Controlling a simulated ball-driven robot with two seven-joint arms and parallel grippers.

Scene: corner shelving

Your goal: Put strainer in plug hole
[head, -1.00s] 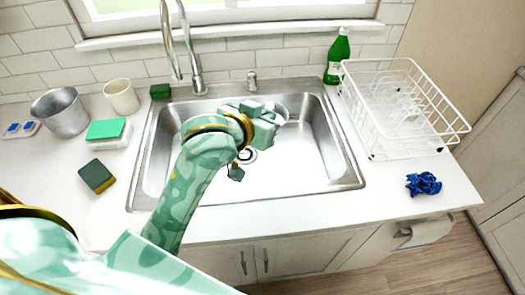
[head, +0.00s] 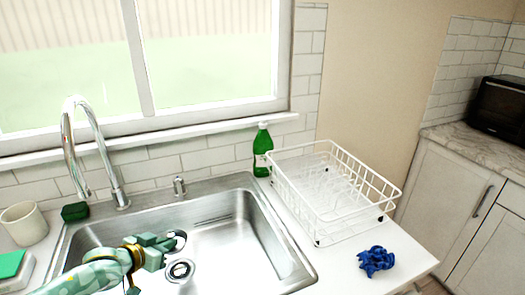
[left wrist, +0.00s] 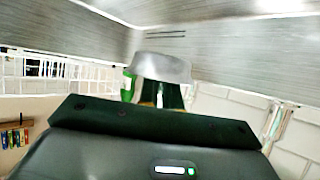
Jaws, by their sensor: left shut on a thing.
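The strainer (head: 178,240) is a round silvery metal piece at the tips of my left gripper (head: 168,243), inside the sink area. In the left wrist view the strainer (left wrist: 160,67) shows as a shallow metal cup between the green fingers (left wrist: 160,95), which are shut on it. The plug hole (head: 181,270) is a dark-ringed drain in the sink (head: 235,245) floor. In the head view the strainer appears just above the plug hole, apart from it; its exact height is hard to tell. My right gripper is not in view.
The faucet (head: 118,190) and a soap pump (head: 179,188) stand behind the sink. A green bottle (head: 262,150) and white dish rack (head: 330,195) stand to the right. A blue cloth (head: 376,261) lies on the counter. A cup (head: 24,224) and green sponge (head: 75,212) are at left.

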